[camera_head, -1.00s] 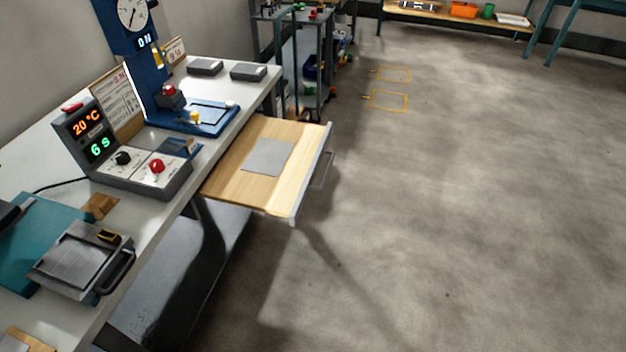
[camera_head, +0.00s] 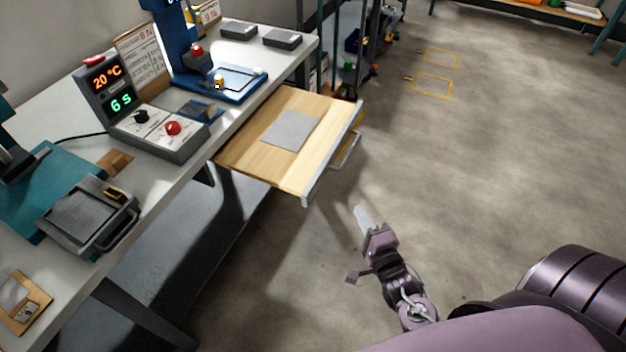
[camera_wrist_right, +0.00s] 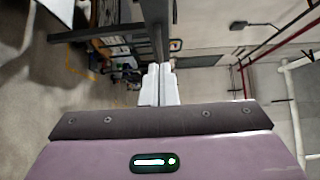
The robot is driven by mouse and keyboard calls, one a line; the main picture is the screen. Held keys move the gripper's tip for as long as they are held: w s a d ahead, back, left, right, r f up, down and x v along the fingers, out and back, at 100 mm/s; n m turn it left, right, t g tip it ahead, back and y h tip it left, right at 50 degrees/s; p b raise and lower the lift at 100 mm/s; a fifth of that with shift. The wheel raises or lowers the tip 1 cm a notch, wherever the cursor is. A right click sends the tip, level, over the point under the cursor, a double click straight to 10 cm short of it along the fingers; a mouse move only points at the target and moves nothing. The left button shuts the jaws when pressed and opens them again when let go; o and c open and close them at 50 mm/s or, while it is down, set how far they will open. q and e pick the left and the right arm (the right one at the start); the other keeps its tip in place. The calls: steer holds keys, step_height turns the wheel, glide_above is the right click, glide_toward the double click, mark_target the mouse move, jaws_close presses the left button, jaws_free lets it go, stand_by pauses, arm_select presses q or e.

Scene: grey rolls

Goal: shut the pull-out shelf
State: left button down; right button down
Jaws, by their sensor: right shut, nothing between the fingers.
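The pull-out shelf (camera_head: 250,155) is a light wooden board with a metal front edge and a handle (camera_head: 346,152). It sticks out from under the white worktop, pulled out over the floor. A flat grey sheet (camera_head: 291,130) lies on it. My right gripper (camera_head: 362,216) is in front of the shelf, below and right of the handle in the head view, and apart from it. Its pale fingers are shut together with nothing between them. The fingers also show closed in the right wrist view (camera_wrist_right: 159,85). My left gripper is not in view.
The worktop (camera_head: 185,178) carries a control box (camera_head: 150,125) with a red knob, a blue press stand (camera_head: 225,88) and a grey clamp plate (camera_head: 88,213). A rack (camera_head: 350,50) stands beyond the shelf. The floor right of the shelf is clear.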

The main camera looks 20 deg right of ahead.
glide_toward(325, 171)
steer(key=w+d, duration=0.3)
steer(key=shift+w+a+p, duration=0.25)
steer(key=shift+w+a, duration=0.15)
steer(key=shift+w, duration=0.2)
steer(key=shift+w+a+p, duration=0.2)
steer(key=shift+w+a, duration=0.2)
steer(key=shift+w, duration=0.25)
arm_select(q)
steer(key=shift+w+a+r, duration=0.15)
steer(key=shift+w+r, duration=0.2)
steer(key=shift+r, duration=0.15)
arm_select(e)
steer(key=shift+w+a, duration=0.3)
